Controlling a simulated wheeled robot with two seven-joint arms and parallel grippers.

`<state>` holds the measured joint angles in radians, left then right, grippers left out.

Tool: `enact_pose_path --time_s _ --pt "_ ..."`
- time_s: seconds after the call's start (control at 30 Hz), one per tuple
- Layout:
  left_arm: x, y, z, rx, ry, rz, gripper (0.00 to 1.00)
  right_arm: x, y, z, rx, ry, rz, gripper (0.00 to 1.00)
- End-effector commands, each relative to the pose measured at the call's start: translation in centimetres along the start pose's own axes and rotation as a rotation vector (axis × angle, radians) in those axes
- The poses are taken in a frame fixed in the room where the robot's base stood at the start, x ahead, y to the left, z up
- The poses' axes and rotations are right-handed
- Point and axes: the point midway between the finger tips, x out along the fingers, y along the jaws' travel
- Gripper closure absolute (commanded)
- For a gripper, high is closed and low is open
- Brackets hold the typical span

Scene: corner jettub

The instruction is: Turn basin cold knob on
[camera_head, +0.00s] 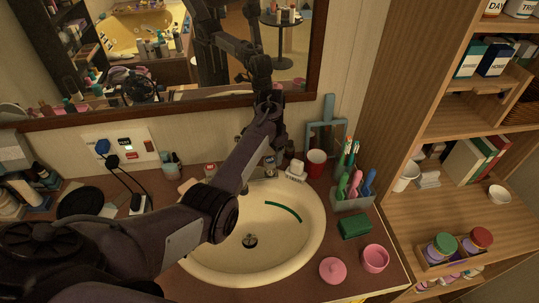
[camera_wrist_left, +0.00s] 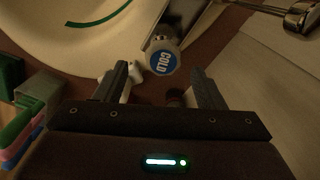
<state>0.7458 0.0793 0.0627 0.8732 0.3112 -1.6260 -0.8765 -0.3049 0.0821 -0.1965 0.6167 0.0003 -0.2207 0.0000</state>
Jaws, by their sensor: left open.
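The cold knob (camera_wrist_left: 163,60) is a round cap with a blue face reading "COLD", seen in the left wrist view at the basin's edge. My left gripper (camera_wrist_left: 158,76) is open, with one finger on each side of the knob's lower part in that picture. I cannot tell whether either finger touches it. In the head view my left arm reaches over the basin (camera_head: 318,235), and the left gripper (camera_head: 274,138) is at the back by the wall, pointing down. The arm hides much of the tap area there. My right gripper is not in view.
A green block (camera_head: 355,227) and pink jars (camera_head: 375,258) are on the counter. The mirror (camera_head: 150,105) hangs behind; a wooden shelf (camera_head: 450,215) stands right.

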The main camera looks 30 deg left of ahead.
Motion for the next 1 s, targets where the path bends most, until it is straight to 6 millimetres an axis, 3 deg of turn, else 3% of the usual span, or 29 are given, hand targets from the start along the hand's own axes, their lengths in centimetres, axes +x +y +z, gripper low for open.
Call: enact_pose_path --time_s 0.2,0.57,0.9,1.0 --pt "2.6 0.0 0.0 0.000 0.000 0.001 0.37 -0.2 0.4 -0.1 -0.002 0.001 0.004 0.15" --pt "3.3 0.0 0.0 0.000 0.001 -0.001 0.37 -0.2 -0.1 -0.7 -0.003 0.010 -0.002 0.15" --pt "3.3 0.0 0.0 0.000 0.001 -0.001 0.81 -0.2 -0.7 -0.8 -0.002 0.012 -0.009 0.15" --pt "3.3 0.0 0.0 -0.002 0.001 -0.001 0.81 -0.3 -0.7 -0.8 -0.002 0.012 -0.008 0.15"
